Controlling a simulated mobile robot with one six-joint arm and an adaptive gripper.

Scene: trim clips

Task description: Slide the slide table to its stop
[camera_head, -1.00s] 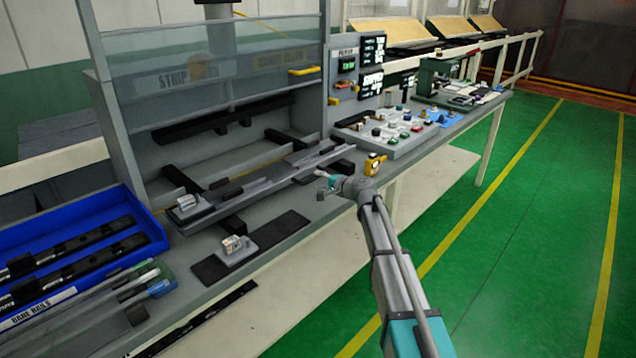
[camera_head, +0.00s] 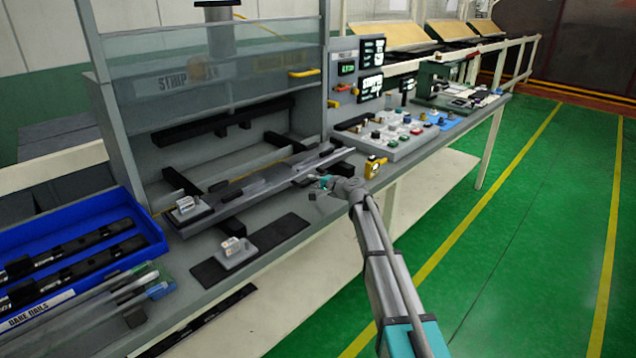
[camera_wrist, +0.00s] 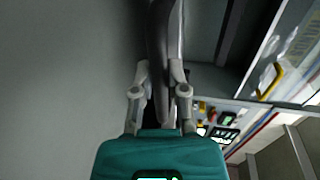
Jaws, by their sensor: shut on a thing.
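The slide table (camera_head: 255,186) is a long grey bed in the open bay of the workstation. It runs from the small metal clip block (camera_head: 187,206) at lower left up toward the button panel. My gripper (camera_head: 322,183) is at the front edge of the table, near its right half. In the wrist view my gripper (camera_wrist: 161,85) is shut on a dark grey bar-like part, which I take to be the slide table's edge. The part runs upward out of that view. In the head view the fingertips are too small to show the contact.
A dark mat with a second clip block (camera_head: 235,250) lies in front of the bay. A blue bin (camera_head: 150,225) of dark rails stands at left. A yellow device (camera_head: 375,167) and a button panel (camera_head: 400,140) are right of my gripper. The green floor at right is clear.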

